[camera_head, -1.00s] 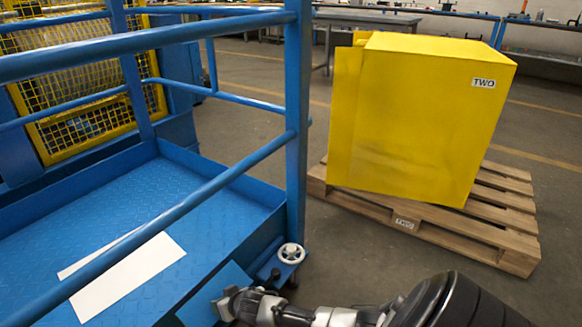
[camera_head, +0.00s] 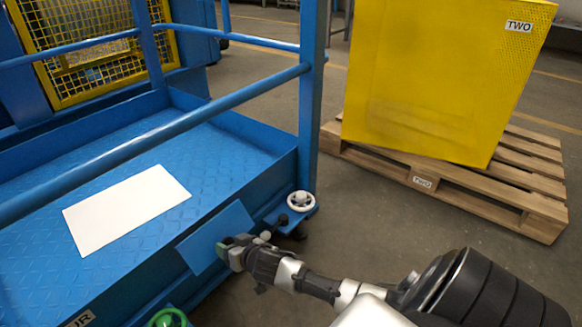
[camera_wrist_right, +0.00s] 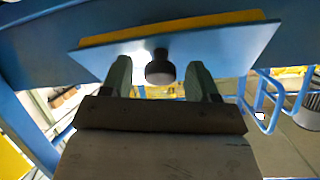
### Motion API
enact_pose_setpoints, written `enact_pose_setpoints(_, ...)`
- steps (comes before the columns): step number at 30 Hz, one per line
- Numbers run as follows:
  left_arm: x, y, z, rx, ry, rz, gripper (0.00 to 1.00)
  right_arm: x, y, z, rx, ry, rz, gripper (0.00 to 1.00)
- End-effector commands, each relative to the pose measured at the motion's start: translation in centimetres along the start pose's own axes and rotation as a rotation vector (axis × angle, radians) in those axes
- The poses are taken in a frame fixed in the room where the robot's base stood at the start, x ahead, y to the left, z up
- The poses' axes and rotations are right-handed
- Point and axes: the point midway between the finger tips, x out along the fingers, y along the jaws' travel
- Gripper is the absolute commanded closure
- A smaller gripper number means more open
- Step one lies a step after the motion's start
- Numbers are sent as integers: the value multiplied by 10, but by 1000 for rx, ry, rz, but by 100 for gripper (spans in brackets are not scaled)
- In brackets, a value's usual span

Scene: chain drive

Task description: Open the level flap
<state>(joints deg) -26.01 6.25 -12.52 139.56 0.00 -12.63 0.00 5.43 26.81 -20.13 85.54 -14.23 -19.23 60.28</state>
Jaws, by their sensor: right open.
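The level flap is a flat blue plate (camera_head: 213,236) on the outer side of the blue platform, near its corner. It shows from close up in the right wrist view (camera_wrist_right: 215,50), with a yellow strip along its upper edge there. A dark round knob (camera_wrist_right: 160,68) sits on the plate. My right gripper (camera_head: 228,250) is open at the flap. In the right wrist view its two fingers (camera_wrist_right: 160,77) stand on either side of the knob; I cannot tell whether they touch it. My left gripper is not in view.
A white handwheel (camera_head: 301,200) is on a bracket right of the flap, and a green handwheel (camera_head: 168,318) is at the bottom edge. Blue rails (camera_head: 190,125) cross above the platform. A yellow box (camera_head: 430,90) stands on a wooden pallet (camera_head: 440,190) at right.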

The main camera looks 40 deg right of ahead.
Motion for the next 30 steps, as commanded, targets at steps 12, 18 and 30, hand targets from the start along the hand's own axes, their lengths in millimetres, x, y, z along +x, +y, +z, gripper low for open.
enact_pose_setpoints(12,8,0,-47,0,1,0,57,-80,-2,-7,3,-2,1,40)
enact_pose_setpoints(18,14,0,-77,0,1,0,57,-104,2,-5,-17,-43,25,40)
enact_pose_setpoints(30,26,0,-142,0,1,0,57,-132,14,21,-89,-210,94,40)
